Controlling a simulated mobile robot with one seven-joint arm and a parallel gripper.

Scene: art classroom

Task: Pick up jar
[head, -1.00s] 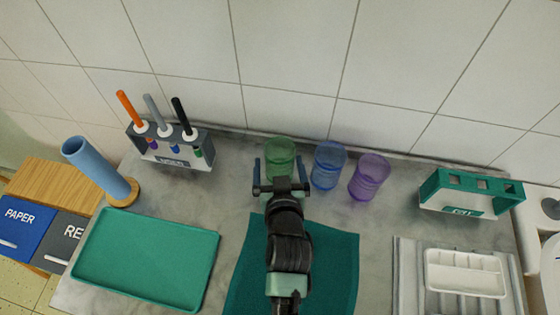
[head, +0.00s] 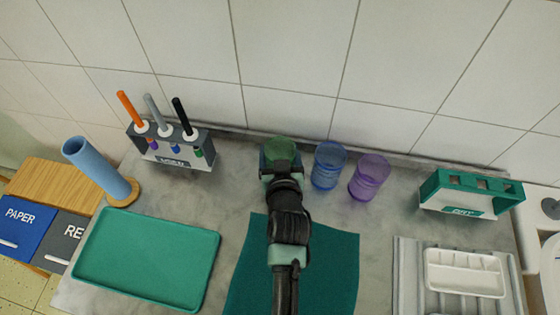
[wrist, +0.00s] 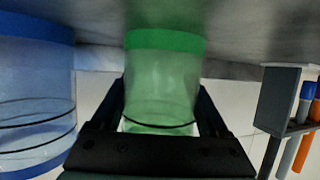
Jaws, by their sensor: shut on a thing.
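The green translucent jar (head: 280,147) stands at the back of the grey counter, near the wall. My gripper (head: 280,166) is in front of it in the head view and hides its lower part. In the wrist view, the green jar (wrist: 163,80) sits between the two dark fingers (wrist: 163,118), which are shut on its sides. A blue jar (head: 328,165) stands just right of it, and a purple jar (head: 369,177) stands further right. The blue jar also shows at the left of the wrist view (wrist: 35,95).
A rack of brushes (head: 170,147) and a blue tube (head: 98,170) stand at the left. A green tray (head: 145,258) lies front left, and a teal cloth (head: 335,270) lies under my arm. A green-white holder (head: 470,194) and a white tray (head: 463,272) are at the right.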

